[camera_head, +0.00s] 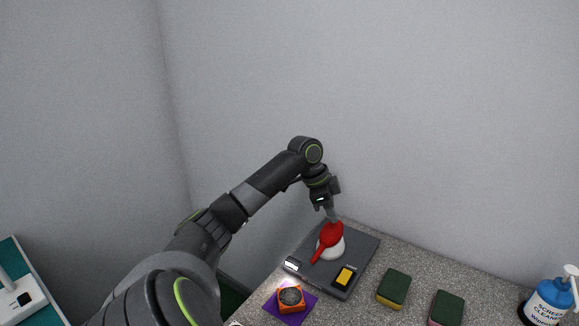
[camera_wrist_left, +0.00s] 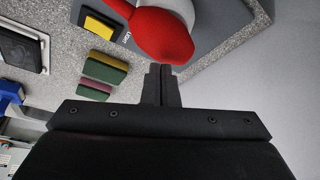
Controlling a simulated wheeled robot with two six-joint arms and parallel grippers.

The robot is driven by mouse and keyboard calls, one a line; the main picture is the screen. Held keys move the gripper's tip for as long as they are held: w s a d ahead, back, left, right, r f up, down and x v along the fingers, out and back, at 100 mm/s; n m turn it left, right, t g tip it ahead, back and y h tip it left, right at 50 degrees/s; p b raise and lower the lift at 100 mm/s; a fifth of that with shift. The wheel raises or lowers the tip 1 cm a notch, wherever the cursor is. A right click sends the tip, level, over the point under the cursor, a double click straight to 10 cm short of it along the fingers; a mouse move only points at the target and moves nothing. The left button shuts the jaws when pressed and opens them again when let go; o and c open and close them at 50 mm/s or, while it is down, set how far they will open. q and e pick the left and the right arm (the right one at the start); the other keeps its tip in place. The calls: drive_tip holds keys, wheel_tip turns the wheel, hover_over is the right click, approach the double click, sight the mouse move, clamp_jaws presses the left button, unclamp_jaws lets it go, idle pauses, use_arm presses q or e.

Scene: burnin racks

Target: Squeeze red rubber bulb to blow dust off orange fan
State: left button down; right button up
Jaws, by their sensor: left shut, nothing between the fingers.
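The red rubber bulb (camera_head: 330,236) lies on a white round holder (camera_head: 336,250) on a dark grey plate, its nozzle pointing down-left toward the orange fan. The orange fan (camera_head: 291,298) rests on a purple mat (camera_head: 272,308) at the counter's front left. My left gripper (camera_head: 333,217) is shut and empty, with its fingertips at the back end of the bulb. In the left wrist view the closed fingers (camera_wrist_left: 160,70) point at the rounded end of the red bulb (camera_wrist_left: 163,38); whether they touch it I cannot tell. My right gripper is not in view.
A blue screen-cleaner bottle (camera_head: 549,299) stands at far right. A wall rises behind the counter.

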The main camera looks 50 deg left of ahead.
sight(332, 225)
use_arm(q)
drive_tip(key=shift+f, duration=0.2)
idle(0.4)
drive_tip(key=shift+f+b, duration=0.4)
drive_tip(key=shift+f, duration=1.1)
wheel_tip(332, 225, up, 3)
drive_tip(key=p, duration=0.4)
drive_tip(key=shift+r, duration=0.15)
drive_tip(key=shift+f+b, duration=0.45)
drive_tip(key=shift+f, duration=1.25)
wheel_tip(332, 225, up, 3)
drive_tip(key=p, duration=0.4)
drive_tip(key=shift+r, duration=0.2)
drive_tip(key=shift+f, duration=0.1)
